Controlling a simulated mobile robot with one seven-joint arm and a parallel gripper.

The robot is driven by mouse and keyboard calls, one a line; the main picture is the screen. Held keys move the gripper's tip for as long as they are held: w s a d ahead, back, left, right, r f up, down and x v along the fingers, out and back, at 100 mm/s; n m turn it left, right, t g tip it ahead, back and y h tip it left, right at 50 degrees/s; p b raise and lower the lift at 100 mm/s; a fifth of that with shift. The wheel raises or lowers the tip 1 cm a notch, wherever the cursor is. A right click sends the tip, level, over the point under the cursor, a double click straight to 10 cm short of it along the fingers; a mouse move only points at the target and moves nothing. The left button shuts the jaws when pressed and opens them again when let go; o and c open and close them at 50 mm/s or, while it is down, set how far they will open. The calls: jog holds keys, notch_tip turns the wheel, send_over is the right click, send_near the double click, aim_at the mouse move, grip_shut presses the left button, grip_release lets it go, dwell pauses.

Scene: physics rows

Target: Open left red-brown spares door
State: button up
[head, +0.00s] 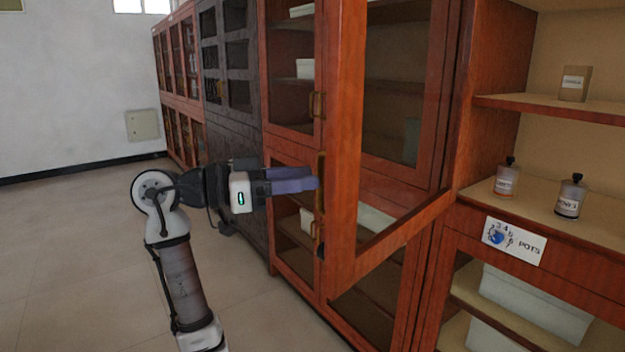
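A red-brown framed glass door (345,120) stands swung out from the cabinet, with its free edge toward me. A dark upright handle (320,185) shows just left of that edge. My gripper (312,183) reaches in from the left, its bluish fingers level with the handle. The fingertips meet or overlap the handle in the picture. I cannot tell whether they are closed around it, as the gap between them is hidden from this side.
Open shelves on the right hold two small bottles (569,197) (506,178), a small box (574,84) and a "POTS" label (514,241). White bins (530,300) sit below. A dark grey cabinet (232,110) stands farther left. The floor (80,250) at left is clear.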

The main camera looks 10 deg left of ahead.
jog(key=b+v, duration=0.1)
jog(key=v, duration=1)
jog(key=shift+b, duration=0.4)
jog(key=shift+s, duration=0.1)
